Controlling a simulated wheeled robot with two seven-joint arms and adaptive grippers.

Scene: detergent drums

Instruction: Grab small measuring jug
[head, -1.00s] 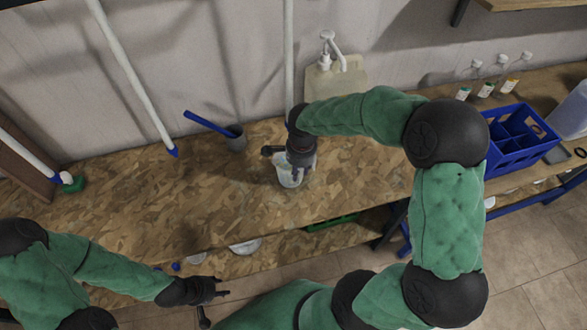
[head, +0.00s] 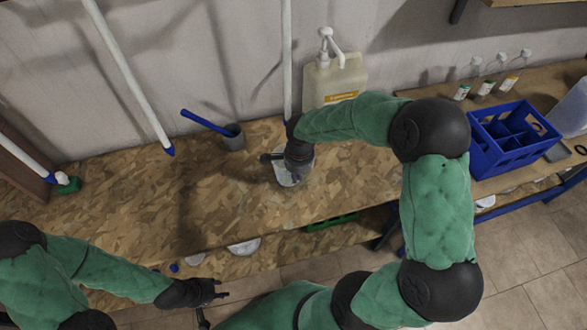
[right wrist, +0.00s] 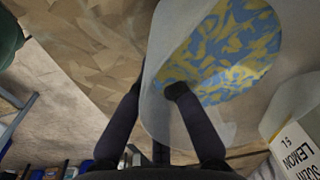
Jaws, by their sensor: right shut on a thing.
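The small measuring jug is a pale, translucent vessel at the front middle of the wooden bench, partly hidden by my right gripper; it shows in the head view (head: 284,179). In the right wrist view the jug (right wrist: 158,105) fills the middle, and blue and yellow speckled matter (right wrist: 228,50) shows in it. My right gripper (right wrist: 155,90) is shut on the jug's wall, with one finger over the speckled area and the other on the outer side. My left gripper (head: 222,289) is open and empty, low in front of the bench.
A pump canister (head: 335,82) with a yellow label stands at the wall. A blue crate (head: 512,140) and small bottles (head: 486,88) are at right. The bench's left part is mostly clear.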

